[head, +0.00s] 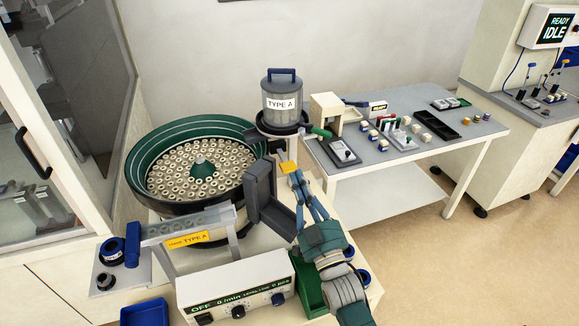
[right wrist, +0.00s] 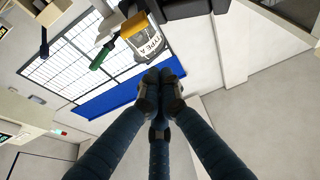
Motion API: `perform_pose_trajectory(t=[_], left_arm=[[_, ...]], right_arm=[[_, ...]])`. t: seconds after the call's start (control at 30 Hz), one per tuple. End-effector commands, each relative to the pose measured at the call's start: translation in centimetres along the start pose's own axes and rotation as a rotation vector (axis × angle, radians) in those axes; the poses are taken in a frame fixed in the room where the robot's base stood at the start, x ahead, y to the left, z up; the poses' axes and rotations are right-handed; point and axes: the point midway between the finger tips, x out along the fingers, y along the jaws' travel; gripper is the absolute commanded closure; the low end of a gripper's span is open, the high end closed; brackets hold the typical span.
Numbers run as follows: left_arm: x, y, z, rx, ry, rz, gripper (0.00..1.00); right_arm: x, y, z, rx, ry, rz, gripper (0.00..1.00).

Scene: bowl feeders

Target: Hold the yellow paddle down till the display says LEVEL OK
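The yellow paddle (head: 287,167) sits at the right side of the green bowl feeder (head: 150,150), below the hopper (head: 281,105) labelled TYPE A. My right gripper (head: 293,177) comes up from below with its fingertips at the paddle; I cannot tell whether they touch it. In the right wrist view the fingers (right wrist: 158,80) are together and empty, and the yellow paddle (right wrist: 133,23) shows beyond them. The display (head: 240,295) on the white control box reads OFF, 0 /min, LEVEL LOW, 0 pcs. My left gripper is out of view.
A grey chute (head: 270,205) stands close left of my right gripper. The bowl holds many ring-shaped parts. A green lever (head: 320,132) sticks out by the hopper. A grey table (head: 455,140) at right carries small parts and trays. A blue bin (head: 146,313) lies at lower left.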

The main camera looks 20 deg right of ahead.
Motion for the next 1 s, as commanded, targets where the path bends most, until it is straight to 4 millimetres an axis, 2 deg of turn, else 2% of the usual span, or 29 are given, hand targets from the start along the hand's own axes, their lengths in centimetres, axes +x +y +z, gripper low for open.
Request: perform_pose_trajectory(t=[0.1, 0.33, 0.37, 0.4, 0.6, 1.0], left_arm=[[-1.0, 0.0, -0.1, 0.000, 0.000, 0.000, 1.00], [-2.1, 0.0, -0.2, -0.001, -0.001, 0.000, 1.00], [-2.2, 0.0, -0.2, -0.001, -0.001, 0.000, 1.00], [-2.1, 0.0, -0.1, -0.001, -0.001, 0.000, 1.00], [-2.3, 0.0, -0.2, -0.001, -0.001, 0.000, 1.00], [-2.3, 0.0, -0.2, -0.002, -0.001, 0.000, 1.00]], right_arm=[[2.9, 0.0, -0.5, 0.000, 0.004, 0.000, 1.00], [7.7, 0.0, -0.4, -0.001, 0.002, 0.000, 1.00], [7.8, 0.0, 0.1, -0.001, -0.003, 0.000, 1.00], [7.2, 0.0, 1.2, -0.001, -0.008, 0.001, 1.00], [6.4, 0.0, 3.2, 0.000, -0.003, 0.000, 1.00], [6.1, 0.0, 3.8, 0.000, -0.001, 0.000, 1.00]])
